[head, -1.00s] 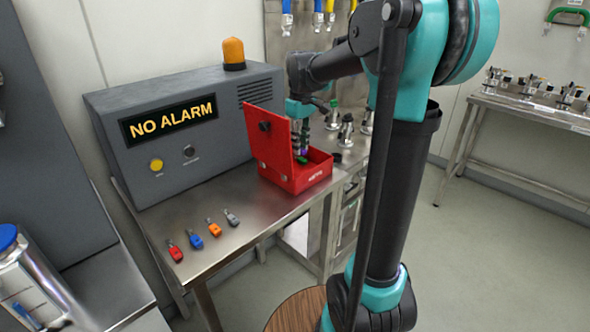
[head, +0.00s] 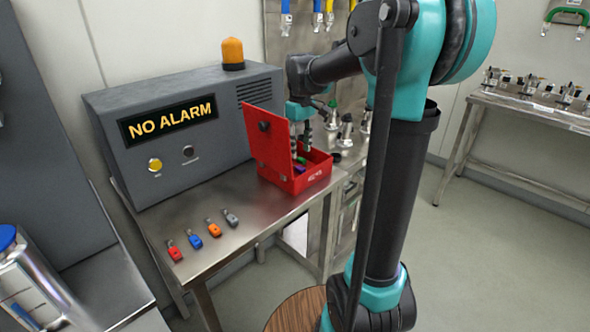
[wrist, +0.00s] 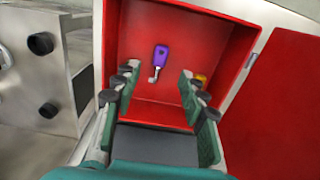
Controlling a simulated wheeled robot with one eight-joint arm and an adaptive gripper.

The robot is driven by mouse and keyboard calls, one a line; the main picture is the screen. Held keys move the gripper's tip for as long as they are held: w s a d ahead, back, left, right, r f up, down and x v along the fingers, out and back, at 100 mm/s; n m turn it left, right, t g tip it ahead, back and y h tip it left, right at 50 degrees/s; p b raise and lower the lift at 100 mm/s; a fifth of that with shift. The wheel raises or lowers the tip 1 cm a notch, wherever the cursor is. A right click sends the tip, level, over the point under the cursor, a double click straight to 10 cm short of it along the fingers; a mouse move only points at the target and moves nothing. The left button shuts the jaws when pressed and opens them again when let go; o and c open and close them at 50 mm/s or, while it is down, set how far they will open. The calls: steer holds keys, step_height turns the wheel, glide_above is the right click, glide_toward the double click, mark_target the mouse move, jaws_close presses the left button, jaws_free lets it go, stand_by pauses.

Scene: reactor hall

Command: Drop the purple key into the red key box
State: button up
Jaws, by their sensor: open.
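The red key box (head: 312,178) stands on the steel table with its lid raised on the left side. In the wrist view I look down into the box (wrist: 150,112). In the head view my gripper (head: 304,142) is above the box, partly behind the lid.
Red, blue, orange and grey keys (head: 213,229) lie on the table (head: 235,200) front left. The alarm cabinet (head: 180,175) stands left of the box.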

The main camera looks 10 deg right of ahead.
step_height(320, 180, up, 12)
stand_by(0.4)
steer(key=shift+f, duration=0.1)
